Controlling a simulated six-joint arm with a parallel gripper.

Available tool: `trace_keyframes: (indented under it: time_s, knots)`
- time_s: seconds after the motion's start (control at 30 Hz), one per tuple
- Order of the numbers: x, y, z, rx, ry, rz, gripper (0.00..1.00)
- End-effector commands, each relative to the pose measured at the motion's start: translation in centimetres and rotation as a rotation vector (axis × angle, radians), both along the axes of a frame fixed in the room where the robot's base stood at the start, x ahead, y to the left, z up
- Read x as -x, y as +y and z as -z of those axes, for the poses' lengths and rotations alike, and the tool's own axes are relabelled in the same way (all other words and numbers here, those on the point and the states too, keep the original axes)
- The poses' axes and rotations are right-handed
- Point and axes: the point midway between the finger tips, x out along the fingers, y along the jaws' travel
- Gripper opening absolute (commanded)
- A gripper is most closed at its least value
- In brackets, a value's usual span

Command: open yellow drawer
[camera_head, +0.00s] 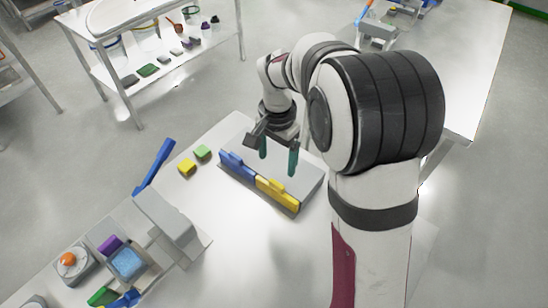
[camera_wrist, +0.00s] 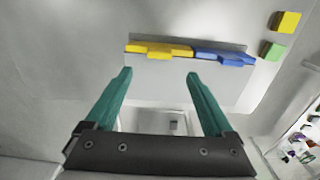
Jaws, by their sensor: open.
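The yellow drawer (camera_head: 278,194) is a yellow front with a raised handle on a low grey cabinet (camera_head: 299,178). It sits beside a blue drawer (camera_head: 237,164) in the same cabinet. Both fronts look flush with the cabinet, though small gaps are hard to judge. In the wrist view the yellow drawer (camera_wrist: 158,51) is at upper left and the blue drawer (camera_wrist: 222,57) at upper right. My gripper (camera_head: 278,160) is open and empty above the cabinet top. Its teal fingers (camera_wrist: 160,78) are apart from the yellow handle.
A yellow block (camera_head: 187,168) and a green block (camera_head: 203,152) lie left of the cabinet. A grey device with a blue lever (camera_head: 154,166), a scale with an orange item (camera_head: 70,261) and a blue-filled tray stand farther left. The table before the yellow drawer is clear.

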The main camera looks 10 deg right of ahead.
Motion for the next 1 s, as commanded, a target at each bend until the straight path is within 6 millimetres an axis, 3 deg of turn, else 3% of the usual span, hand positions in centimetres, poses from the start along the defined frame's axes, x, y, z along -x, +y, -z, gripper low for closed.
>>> trace_keyframes:
  time_s: [0.1,0.3,0.43,0.7,0.77,1.0]
  knots:
    - [0.1,0.0,3.6,0.000,0.006,0.000,0.88]
    - [0.1,0.0,7.7,-0.001,0.002,0.000,0.88]
    - [0.1,0.0,8.8,-0.001,0.001,0.000,0.88]
    - [0.0,0.0,9.1,-0.001,-0.001,-0.001,0.88]
    - [0.0,0.0,9.0,-0.001,-0.001,-0.001,0.80]
    - [0.0,0.0,9.0,-0.001,-0.001,-0.001,0.37]
